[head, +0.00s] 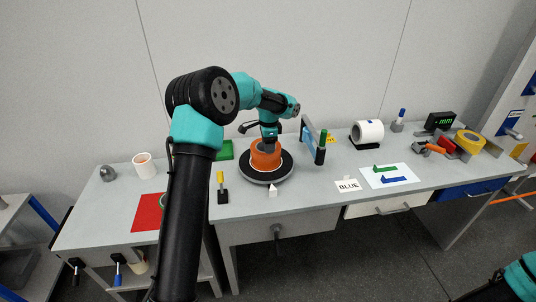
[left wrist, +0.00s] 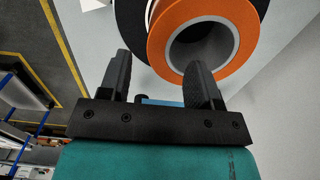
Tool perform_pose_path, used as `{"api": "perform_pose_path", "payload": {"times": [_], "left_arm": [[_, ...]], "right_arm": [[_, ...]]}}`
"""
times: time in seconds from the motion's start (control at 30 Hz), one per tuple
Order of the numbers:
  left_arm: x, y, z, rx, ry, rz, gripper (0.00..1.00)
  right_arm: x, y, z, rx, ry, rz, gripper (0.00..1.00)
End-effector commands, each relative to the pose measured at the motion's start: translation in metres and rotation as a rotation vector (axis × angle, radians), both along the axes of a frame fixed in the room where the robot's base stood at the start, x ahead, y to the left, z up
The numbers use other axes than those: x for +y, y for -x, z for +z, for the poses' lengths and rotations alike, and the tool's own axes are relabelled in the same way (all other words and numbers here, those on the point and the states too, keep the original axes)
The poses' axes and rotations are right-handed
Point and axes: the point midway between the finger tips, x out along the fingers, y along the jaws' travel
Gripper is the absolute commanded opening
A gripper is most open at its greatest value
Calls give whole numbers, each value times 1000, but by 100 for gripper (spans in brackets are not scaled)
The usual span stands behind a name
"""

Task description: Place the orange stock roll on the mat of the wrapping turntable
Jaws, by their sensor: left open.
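The orange stock roll (head: 265,158) sits on the dark round mat of the wrapping turntable (head: 281,171), end up, roughly in its middle. My left gripper (head: 268,149) is right at the top of the roll. In the left wrist view the orange roll (left wrist: 246,62) shows its grey-lined bore. My left gripper (left wrist: 157,62) is open there: one finger overlaps the bore's edge, the other is outside the roll. I cannot tell whether either finger touches it. The dark mat (left wrist: 130,25) shows behind. My right gripper is not in view; only a teal part of that arm shows.
A black post with a green top (head: 321,148) and a blue frame stand just right of the turntable. A yellow-topped tool (head: 221,187) and a small white block (head: 272,191) stand in front. A white roll (head: 368,132) lies farther right. A green block (head: 222,150) is behind left.

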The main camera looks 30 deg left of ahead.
Motion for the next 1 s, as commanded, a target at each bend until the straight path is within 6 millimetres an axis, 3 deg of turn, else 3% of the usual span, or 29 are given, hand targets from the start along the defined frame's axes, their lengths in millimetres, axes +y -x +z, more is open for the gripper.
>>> {"api": "perform_pose_path", "payload": {"times": [0.1, 0.3, 1.0], "left_arm": [[0, -1, 20, -3, 0, 1, 58], [-1, 0, 35, -1, -1, 0, 58], [0, 0, 35, 0, 0, 0, 58]], "right_arm": [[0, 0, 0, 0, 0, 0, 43], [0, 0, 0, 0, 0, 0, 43], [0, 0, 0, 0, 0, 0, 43]]}}
